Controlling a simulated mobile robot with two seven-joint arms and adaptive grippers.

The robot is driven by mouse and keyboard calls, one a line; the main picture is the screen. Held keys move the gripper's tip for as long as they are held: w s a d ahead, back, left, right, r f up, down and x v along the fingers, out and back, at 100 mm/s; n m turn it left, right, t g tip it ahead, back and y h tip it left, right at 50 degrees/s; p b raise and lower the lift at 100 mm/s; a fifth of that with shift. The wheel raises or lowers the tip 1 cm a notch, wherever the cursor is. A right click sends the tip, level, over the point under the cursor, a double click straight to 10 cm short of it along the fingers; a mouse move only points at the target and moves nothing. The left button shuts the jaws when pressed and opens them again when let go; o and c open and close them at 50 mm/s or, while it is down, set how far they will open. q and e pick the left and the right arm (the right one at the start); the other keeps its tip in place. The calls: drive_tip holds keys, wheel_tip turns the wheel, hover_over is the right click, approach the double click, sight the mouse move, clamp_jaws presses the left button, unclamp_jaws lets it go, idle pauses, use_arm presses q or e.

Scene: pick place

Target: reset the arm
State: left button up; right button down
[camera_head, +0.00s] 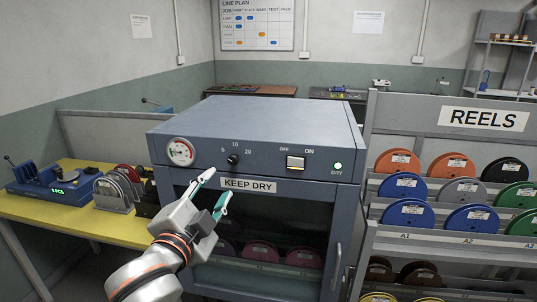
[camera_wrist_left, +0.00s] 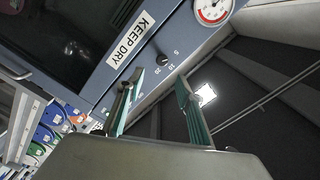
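My left gripper (camera_head: 215,190) is raised in front of the blue-grey dry cabinet (camera_head: 250,122), near the "KEEP DRY" label. Its two fingers are spread with nothing between them. In the left wrist view the gripper (camera_wrist_left: 155,92) also shows its two green-padded fingers apart and empty. The cabinet's dial knob (camera_wrist_left: 163,59) and "KEEP DRY" label (camera_wrist_left: 130,40) appear beyond the fingertips there. I cannot tell the exact gap between the fingertips and the cabinet front. My right gripper is in neither view.
A reel rack (camera_head: 450,150) with several coloured reels stands close on the right. A yellow bench (camera_head: 90,222) with a blue device (camera_head: 55,180) and reels in a holder (camera_head: 118,188) is on the left. The cabinet door handle (camera_head: 337,268) sticks out at its right edge.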

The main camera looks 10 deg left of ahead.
use_arm(q)
drive_tip(key=s+f+n+g+h, duration=0.1)
drive_tip(key=s+f+n+g, duration=0.1)
drive_tip(key=f, duration=1.3)
drive_tip(key=s+f+n+g, duration=0.2)
drive_tip(key=s+f+g, duration=0.1)
drive_tip(key=f, duration=1.2)
drive_tip(key=s+a+f+n+g, duration=0.2)
drive_tip(key=s+f+n, duration=0.2)
drive_tip(key=s+f, duration=1.2)
wheel_tip(320, 180, down, 4)
drive_tip(key=shift+s+a+f+g, duration=0.1)
drive_tip(key=shift+s+a+g, duration=0.15)
drive_tip(key=shift+s+g, duration=0.05)
